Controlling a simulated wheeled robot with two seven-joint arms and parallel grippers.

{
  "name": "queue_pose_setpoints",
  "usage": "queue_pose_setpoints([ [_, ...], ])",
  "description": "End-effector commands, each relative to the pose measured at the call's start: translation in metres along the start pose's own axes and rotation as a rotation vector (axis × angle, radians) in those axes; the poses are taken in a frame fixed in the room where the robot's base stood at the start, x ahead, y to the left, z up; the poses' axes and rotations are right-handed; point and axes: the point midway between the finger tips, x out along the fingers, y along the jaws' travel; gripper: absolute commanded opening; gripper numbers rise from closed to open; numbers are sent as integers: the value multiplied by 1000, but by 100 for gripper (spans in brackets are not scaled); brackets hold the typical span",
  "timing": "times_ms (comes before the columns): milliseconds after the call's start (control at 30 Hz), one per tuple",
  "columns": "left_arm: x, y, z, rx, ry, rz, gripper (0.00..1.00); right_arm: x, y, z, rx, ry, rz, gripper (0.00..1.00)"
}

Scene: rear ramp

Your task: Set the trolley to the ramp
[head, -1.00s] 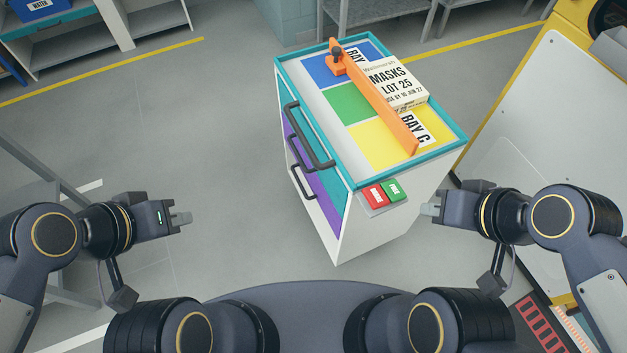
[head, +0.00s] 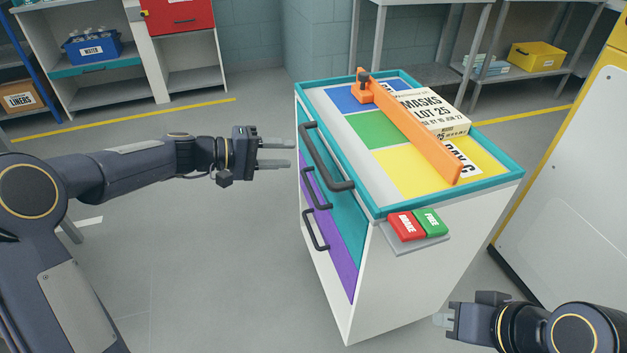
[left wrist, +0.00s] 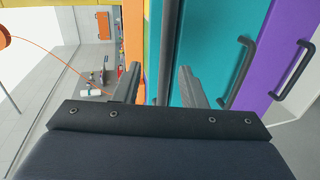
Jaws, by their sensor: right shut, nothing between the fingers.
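The trolley (head: 400,285) is a white cabinet with a teal-rimmed top, and teal and purple fronts on its left side. A long black handle (head: 325,160) is on the teal front, with smaller black handles below. A red pad (head: 406,226) and a green FREE pad (head: 431,222) are on its near end. My left gripper (head: 291,153) is open and empty, beside the long handle's far end, seemingly just short of it. My right gripper (head: 441,320) is shut and empty near the trolley's lower right.
A box of masks (head: 435,108) and an orange bar (head: 415,133) lie on the trolley top. A yellow-framed white panel (head: 570,180) stands close on the right. Shelves (head: 190,80) line the back. Floor (head: 200,265) is clear left of the trolley.

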Motion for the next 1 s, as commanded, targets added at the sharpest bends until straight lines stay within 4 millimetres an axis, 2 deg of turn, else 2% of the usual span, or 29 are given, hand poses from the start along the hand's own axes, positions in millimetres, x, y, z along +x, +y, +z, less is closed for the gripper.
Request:
queue_pose_setpoints([
  [33,8,-13,-7,-13,3,23,38,8,4,4,0,0,0,0],
  [100,13,-15,-12,-21,7,41,38,9,4,4,0,1,0,0],
  [267,28,-13,-14,-24,7,49,38,9,4,4,0,1,0,0],
  [600,80,-11,-14,-24,8,46,38,11,5,5,0,1,0,0],
  [767,89,-11,-14,-25,8,46,38,11,5,6,0,1,0,0],
  [1000,90,-10,-14,-25,9,46,38,11,5,6,0,0,0,0],
])
